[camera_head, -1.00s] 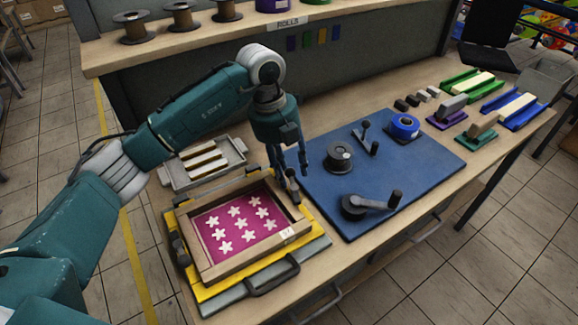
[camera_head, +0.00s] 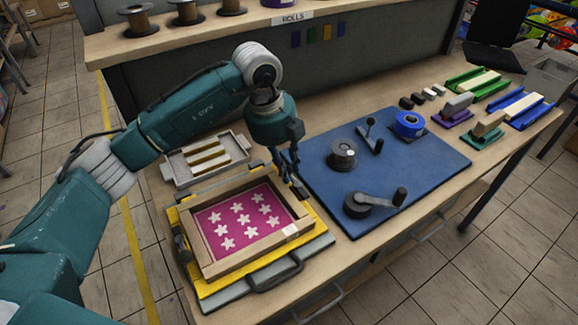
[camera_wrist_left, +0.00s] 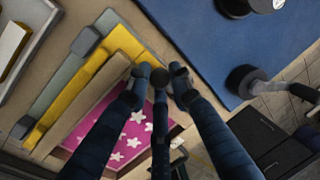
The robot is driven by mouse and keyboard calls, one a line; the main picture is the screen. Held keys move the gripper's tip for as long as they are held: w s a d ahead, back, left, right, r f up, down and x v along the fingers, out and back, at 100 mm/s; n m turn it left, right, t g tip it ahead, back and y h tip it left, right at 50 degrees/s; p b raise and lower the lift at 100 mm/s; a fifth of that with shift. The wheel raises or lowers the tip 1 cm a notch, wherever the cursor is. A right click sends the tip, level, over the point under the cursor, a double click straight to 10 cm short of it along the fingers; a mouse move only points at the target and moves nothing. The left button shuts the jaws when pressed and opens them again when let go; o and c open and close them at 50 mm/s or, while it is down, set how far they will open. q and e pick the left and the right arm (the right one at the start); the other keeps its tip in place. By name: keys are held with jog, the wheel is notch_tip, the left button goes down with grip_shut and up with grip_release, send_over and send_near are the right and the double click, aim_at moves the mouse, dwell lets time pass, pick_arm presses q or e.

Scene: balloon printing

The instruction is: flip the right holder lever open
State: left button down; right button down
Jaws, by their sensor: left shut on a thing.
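The wooden frame (camera_head: 222,268) with a magenta, star-patterned screen (camera_head: 240,218) lies on a yellow board at the table's near left. My left gripper (camera_head: 289,178) points down at the right edge of this frame. The dark right holder lever (camera_head: 299,190) stands there, partly hidden by the fingers. In the left wrist view, the lever's round knob (camera_wrist_left: 160,78) sits between the two fingertips of my left gripper (camera_wrist_left: 160,76), which is shut on it. Another dark lever (camera_head: 180,247) is on the frame's left side. My right gripper is out of view.
A grey tray (camera_head: 208,157) stands behind the frame. Coloured holders (camera_head: 515,105) stand at the far right.

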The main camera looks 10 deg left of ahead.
pick_arm(q)
jog(key=c, duration=1.5)
grip_release()
jog(key=shift+c, duration=0.2)
notch_tip(320, 180, up, 12)
jog(key=s+a, duration=0.1)
jog(key=shift+s+a, duration=0.25)
jog(key=shift+a, duration=0.15)
jog(key=shift+f, duration=0.15)
